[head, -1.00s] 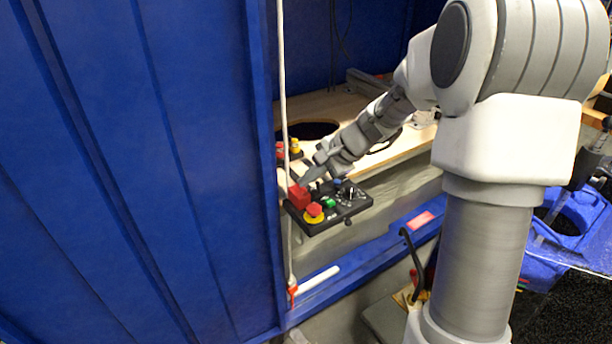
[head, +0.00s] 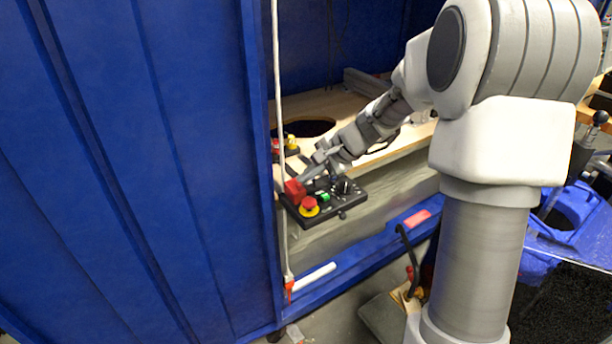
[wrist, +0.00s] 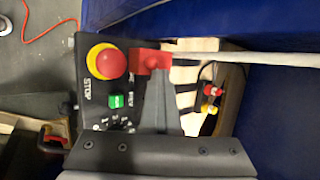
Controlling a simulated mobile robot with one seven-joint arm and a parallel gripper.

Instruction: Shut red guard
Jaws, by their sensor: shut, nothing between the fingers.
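The red guard (head: 294,191) is a small red block at the left back corner of a black control panel (head: 352,200). In the wrist view the guard (wrist: 149,62) sits beside the red and yellow stop button (wrist: 107,62), right at my fingertips. Whether its cover is up or down I cannot tell. My gripper (head: 304,179) is shut and empty, its tips at the guard, touching it or very close. In the wrist view my gripper (wrist: 155,80) hides part of the panel's switches.
The panel also has a green button (wrist: 116,101) and a black knob (head: 344,187). A pale upright pole (head: 280,120) and a blue wall (head: 150,170) stand just left of the panel. A wooden board (head: 345,102) with a dark round hole lies behind.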

